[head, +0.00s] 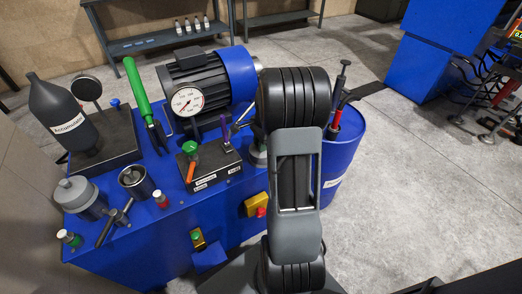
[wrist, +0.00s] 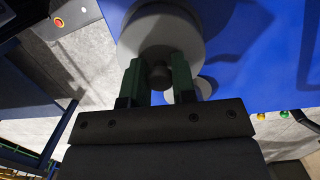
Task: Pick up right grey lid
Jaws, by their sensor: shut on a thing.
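In the wrist view, my gripper (wrist: 156,72) has its two green fingers closed on the dark knob (wrist: 159,77) of a round grey lid (wrist: 160,30). Whether the lid is seated or lifted cannot be told. In the head view, my arm hides the gripper. A grey rounded part (head: 258,155) shows just left of my arm, mostly hidden. Another grey lid (head: 78,190) with a knob sits at the left front of the blue machine.
The blue machine top (head: 150,225) holds a motor with a gauge (head: 187,101), a dark bottle (head: 60,110), a green-handled tool (head: 138,90), an open metal cylinder (head: 137,181) and small levers. A blue drum (head: 340,155) stands right of my arm.

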